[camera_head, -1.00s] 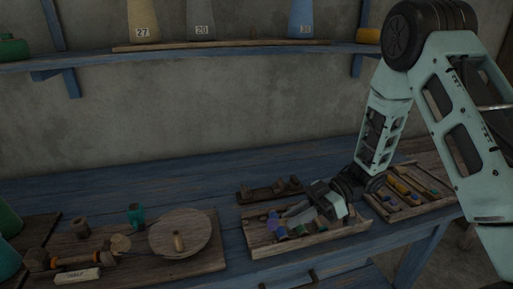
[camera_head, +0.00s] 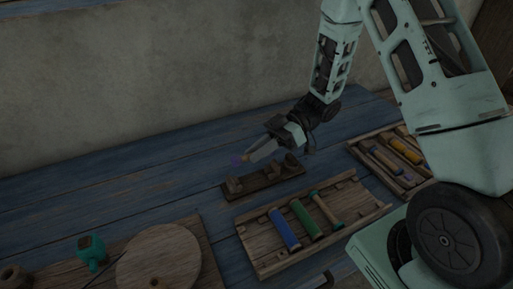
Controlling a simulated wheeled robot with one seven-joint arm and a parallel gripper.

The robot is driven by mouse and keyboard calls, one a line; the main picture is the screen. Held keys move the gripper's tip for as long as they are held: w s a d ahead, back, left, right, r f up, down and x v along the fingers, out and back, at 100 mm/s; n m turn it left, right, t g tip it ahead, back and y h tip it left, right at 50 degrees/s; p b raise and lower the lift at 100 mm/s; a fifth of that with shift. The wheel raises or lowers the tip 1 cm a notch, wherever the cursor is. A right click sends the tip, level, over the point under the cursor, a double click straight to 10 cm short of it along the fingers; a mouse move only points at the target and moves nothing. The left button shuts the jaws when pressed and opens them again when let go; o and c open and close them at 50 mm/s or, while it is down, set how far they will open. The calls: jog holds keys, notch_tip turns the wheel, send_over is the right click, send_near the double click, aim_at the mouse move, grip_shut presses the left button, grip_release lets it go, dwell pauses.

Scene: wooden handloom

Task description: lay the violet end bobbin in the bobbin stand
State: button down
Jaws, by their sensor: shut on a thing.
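The violet bobbin (camera_head: 237,159) shows small and dim at the tip of my gripper (camera_head: 247,156). My gripper is shut on it, and the jaws hide part of it. The bobbin stand (camera_head: 265,180), a low dark wooden base with short uprights, is on the blue bench. The gripper and bobbin appear by the far side of its left half in the picture. The gap between bobbin and stand cannot be judged from this view.
A wooden tray (camera_head: 249,239) in front of the stand holds a blue bobbin (camera_head: 284,230), a green bobbin (camera_head: 305,220) and a wooden one (camera_head: 327,209). Another tray (camera_head: 362,153) stands right. Bench left of the stand is clear.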

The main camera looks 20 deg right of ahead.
aim_at(259, 179)
jog(key=shift+f+b, duration=1.6)
jog(key=shift+b, duration=0.1)
jog(key=shift+f, duration=1.3)
jog(key=shift+s+f+b, duration=0.2)
jog(key=shift+f+b, duration=0.15)
jog(key=shift+f, duration=0.05)
jog(key=c, duration=1.3)
grip_release()
jog(key=shift+f, duration=0.1)
jog(key=shift+o, duration=0.2)
jog(key=r+v, duration=0.1)
jog(key=v, duration=1.7)
jog(key=shift+w+a+r, duration=0.2)
jog(key=shift+a, duration=0.05)
